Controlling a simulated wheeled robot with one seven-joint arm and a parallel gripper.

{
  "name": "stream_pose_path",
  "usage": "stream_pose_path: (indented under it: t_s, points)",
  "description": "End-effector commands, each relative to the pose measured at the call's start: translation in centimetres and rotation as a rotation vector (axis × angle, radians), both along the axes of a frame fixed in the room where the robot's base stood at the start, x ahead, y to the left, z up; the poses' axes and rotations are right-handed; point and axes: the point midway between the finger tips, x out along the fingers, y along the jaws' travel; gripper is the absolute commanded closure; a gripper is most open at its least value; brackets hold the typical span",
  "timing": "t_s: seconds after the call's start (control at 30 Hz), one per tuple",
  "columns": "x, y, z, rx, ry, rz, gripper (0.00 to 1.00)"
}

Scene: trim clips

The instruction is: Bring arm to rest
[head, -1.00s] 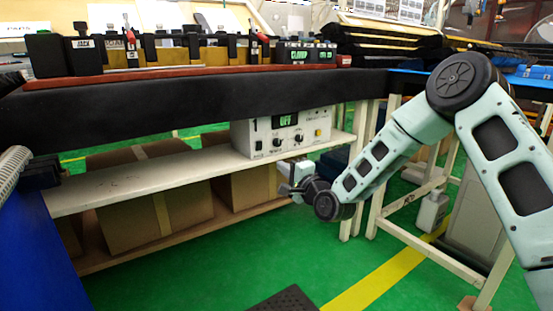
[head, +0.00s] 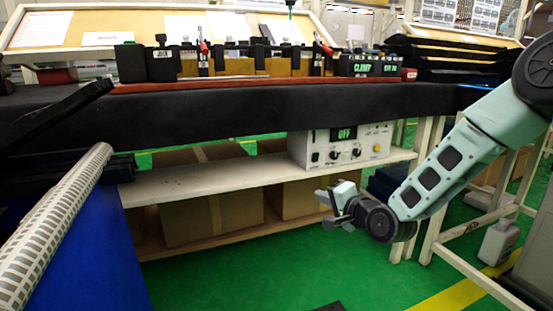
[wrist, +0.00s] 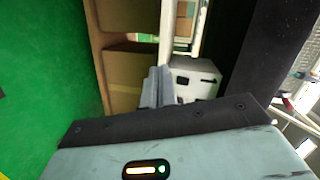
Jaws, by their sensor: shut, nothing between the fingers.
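My gripper (head: 334,204) is at the end of my pale green arm in the head view, in front of the lower shelf of the workbench and below the white control box. It is shut and holds nothing. In the wrist view its fingers (wrist: 157,88) lie together, pointing toward the shelf and the white box (wrist: 192,78). My arm hangs down from the right side of the head view, bent with the forearm reaching left.
The white box (head: 340,147) reading OFF stands on the lower shelf (head: 190,185). Cardboard boxes (head: 215,215) sit beneath. The bench's black padded edge (head: 220,116) runs above my gripper. A blue panel (head: 90,255) is at left. Green floor (head: 250,275) is clear in front.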

Motion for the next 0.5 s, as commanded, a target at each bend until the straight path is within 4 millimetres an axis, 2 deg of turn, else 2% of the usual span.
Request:
stream_pose_path:
  t_s: [0.03,0.1,0.17,0.2,0.37,0.4,0.5]
  points:
    - [-2.2,2.5,0.4,-0.125,0.034,0.078,1.00]
    - [-5.5,4.7,0.1,-0.307,0.091,0.181,1.00]
    - [-8.6,6.0,-0.2,-0.455,0.137,0.272,1.00]
    - [-10.8,6.6,-0.3,-0.551,0.165,0.335,1.00]
    - [-20.4,7.2,-0.3,-0.897,0.269,0.599,1.00]
    - [-22.8,6.9,-0.1,-0.969,0.294,0.665,1.00]
    - [-28.1,5.8,0.3,-1.112,0.344,0.817,1.00]
